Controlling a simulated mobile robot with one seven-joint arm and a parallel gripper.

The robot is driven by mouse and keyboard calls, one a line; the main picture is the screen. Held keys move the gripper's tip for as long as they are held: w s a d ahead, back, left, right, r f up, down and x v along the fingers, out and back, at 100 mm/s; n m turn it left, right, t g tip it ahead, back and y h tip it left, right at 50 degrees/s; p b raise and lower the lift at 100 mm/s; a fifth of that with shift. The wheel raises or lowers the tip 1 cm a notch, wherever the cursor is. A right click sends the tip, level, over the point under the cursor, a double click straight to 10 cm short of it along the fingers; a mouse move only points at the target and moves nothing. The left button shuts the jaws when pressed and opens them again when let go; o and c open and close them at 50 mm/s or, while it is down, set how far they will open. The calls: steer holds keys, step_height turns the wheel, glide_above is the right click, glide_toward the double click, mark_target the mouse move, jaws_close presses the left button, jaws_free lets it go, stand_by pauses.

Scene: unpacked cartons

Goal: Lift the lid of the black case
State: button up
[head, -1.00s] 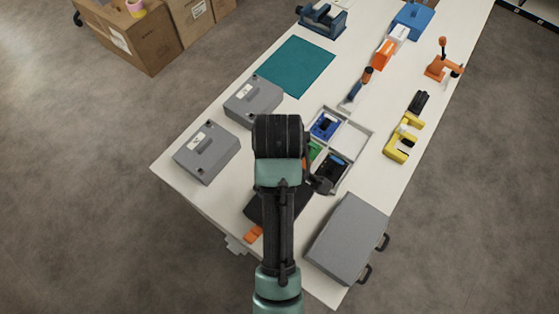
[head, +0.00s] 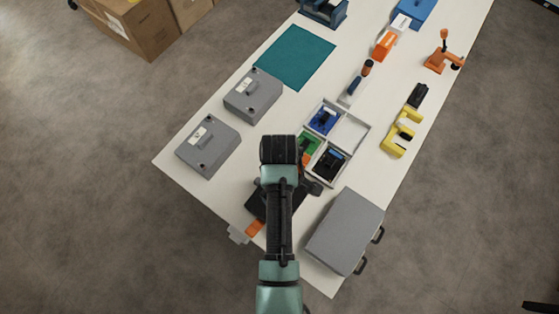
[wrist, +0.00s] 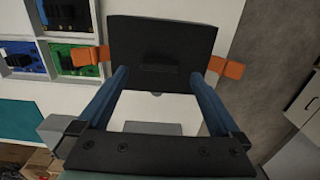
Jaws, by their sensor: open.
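The black case (head: 262,203) lies near the front left edge of the white table, mostly hidden by my arm in the head view. In the wrist view its dark top (wrist: 163,35) shows ahead of my fingers, with an orange tab (wrist: 228,68) at the right and another (wrist: 85,57) at the left. Whether the fingers touch the case I cannot tell. In the head view my arm hides the gripper.
A sectioned tray (head: 366,127) with blue, green and black items stands beyond the case. A large grey box (head: 345,235) lies to the right. Two grey cases (head: 252,100) (head: 208,150) lie to the left. A teal mat (head: 295,57) lies farther back.

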steer(key=shift+f, duration=1.6)
steer(key=c, duration=1.5)
step_height(320, 180, up, 10)
steer(key=shift+r, duration=0.1)
